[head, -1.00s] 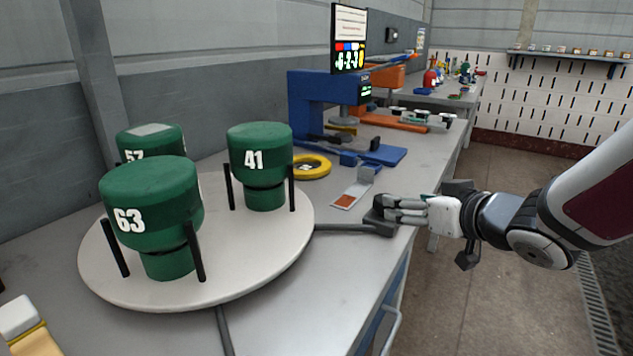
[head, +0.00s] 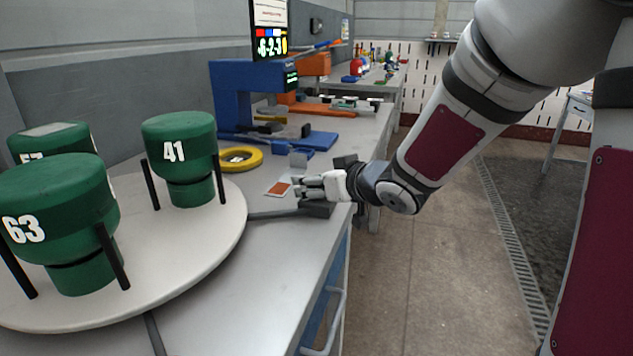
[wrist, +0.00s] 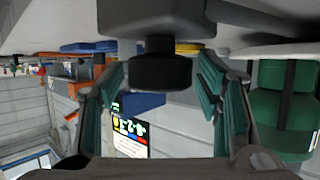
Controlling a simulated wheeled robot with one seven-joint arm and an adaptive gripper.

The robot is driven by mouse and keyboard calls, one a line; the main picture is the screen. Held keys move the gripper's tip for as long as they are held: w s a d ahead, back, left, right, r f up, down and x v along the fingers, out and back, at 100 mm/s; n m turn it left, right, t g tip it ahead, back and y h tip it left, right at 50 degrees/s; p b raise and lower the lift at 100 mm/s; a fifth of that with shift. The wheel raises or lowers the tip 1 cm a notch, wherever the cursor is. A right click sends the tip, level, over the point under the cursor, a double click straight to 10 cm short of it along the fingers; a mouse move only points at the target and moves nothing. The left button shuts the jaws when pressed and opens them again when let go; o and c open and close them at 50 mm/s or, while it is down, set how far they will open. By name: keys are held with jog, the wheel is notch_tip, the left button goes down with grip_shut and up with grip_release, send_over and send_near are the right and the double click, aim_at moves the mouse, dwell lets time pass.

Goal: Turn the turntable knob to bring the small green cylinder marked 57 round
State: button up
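The round white turntable (head: 190,255) carries green cylinders. Cylinder 57 (head: 55,143) is at the back left, partly hidden behind the larger cylinder 63 (head: 60,215). Cylinder 41 (head: 180,150) stands at the right of the turntable. A grey rod leads from the turntable to a dark base (head: 317,209) near the table edge. My gripper (head: 300,187) is just above this base. In the wrist view, my gripper (wrist: 162,78) has its fingers spread, one on each side of a black knob (wrist: 160,70). Whether they touch it is unclear.
A yellow ring (head: 240,158) and a small plate with an orange-red patch (head: 279,189) lie behind my gripper. A blue press (head: 233,100) with a lit display stands farther back. The aisle right of the table is clear.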

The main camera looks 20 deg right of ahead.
jog(key=c, duration=0.9)
jog(key=shift+d+r+n+y+p, duration=0.1)
jog(key=shift+n+y+p, duration=0.2)
jog(key=shift+p, duration=0.8)
jog(key=shift+s+r+n+g+y+p, duration=0.1)
jog(key=shift+n+g+y+p, duration=0.35)
jog(key=shift+p, duration=0.8)
jog(key=n+g+y+p, duration=0.1)
jog(key=n+y+p, duration=0.1)
jog(key=p, duration=0.2)
jog(key=n+g+y+p, duration=0.3)
jog(key=p, duration=0.2)
jog(key=shift+n, duration=0.25)
jog(key=shift+n+g+y+p, duration=0.35)
jog(key=shift+n+p, duration=0.05)
jog(key=shift+p, duration=0.1)
jog(key=shift+f+n+g+y+p, duration=0.15)
jog(key=shift+n+g+y, duration=0.35)
jog(key=shift+n+g, duration=0.55)
jog(key=shift+f+n+g+y+p, duration=0.1)
jog(key=shift+n+g+y+p, duration=0.3)
jog(key=shift+n+g, duration=0.6)
jog(key=shift+a+r+n+g+b, duration=0.1)
jog(key=shift+n+g+b, duration=0.9)
jog(key=shift+n+g, duration=0.4)
jog(key=shift+a+n+g+b, duration=0.1)
jog(key=shift+n+g+b, duration=0.9)
jog(key=shift+g, duration=0.55)
